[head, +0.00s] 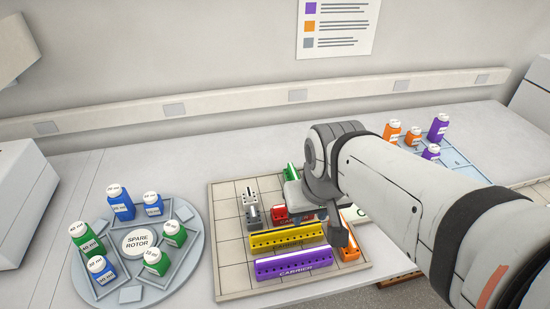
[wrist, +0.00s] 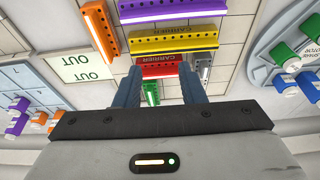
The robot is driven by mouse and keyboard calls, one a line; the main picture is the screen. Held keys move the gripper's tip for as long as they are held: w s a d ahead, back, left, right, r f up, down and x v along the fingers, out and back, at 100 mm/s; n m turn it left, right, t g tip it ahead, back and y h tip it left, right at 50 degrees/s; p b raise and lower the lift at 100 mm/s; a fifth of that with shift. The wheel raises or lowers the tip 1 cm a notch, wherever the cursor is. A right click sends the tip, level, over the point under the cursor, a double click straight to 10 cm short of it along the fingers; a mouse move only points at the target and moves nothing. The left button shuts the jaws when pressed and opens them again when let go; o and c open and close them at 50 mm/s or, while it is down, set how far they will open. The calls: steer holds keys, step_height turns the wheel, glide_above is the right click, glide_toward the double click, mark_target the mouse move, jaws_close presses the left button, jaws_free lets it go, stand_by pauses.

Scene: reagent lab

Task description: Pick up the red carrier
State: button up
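The red carrier (head: 280,214) is a low block on the tiled beige board (head: 228,270), partly hidden behind my gripper in the head view. In the wrist view, the red carrier (wrist: 163,68) shows between and just past my fingertips. My gripper (wrist: 162,76) has its two blue-grey fingers spread apart with nothing held. In the head view, my gripper (head: 314,217) hangs over the board at the red carrier's right end. I cannot tell whether a finger touches the carrier.
Close in front lie a yellow carrier (head: 287,237) and a purple carrier (head: 293,263). An orange carrier (head: 349,253), a green one (head: 291,173) and grey pieces (head: 252,216) stand around. A round rotor (head: 190,269) with bottles is left; a blue tray (head: 462,167) is right.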

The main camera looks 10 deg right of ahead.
steer(key=shift+s, duration=0.25)
steer(key=shift+o, duration=0.4)
steer(key=shift+o, duration=0.8)
steer(key=shift+w, duration=0.25)
steer(key=shift+o, duration=0.7)
steer(key=shift+w+d+r+m+p, duration=0.1)
steer(key=shift+w+d+m+p, duration=0.05)
steer(key=shift+w+m+p, duration=0.3)
steer(key=shift+o, duration=1.1)
steer(key=w+f+m+g+y+p, duration=0.1)
steer(key=w+f+m+g+p, duration=0.1)
steer(key=w+m, duration=0.5)
steer(key=shift+w+d+f+m+y+p, duration=0.25)
steer(key=shift+d+f+m+y+p, duration=0.2)
steer(key=shift+m, duration=0.3)
steer(key=w+f+m, duration=0.1)
steer(key=m, duration=0.1)
steer(key=w+d+f+m+p, duration=0.1)
steer(key=w+f+m, duration=0.1)
steer(key=m, duration=0.1)
steer(key=w+f+m+g+y+p, duration=0.1)
steer(key=w+f+m, duration=0.1)
steer(key=m, duration=0.1)
steer(key=shift+w+d+f, duration=0.15)
steer(key=shift+w+f, duration=0.2)
steer(key=shift+f, duration=0.25)
steer(key=shift+f+m, duration=0.3)
steer(key=shift+f, duration=0.1)
steer(key=shift+p+x, duration=0.6)
steer(key=shift+x, duration=2.8)
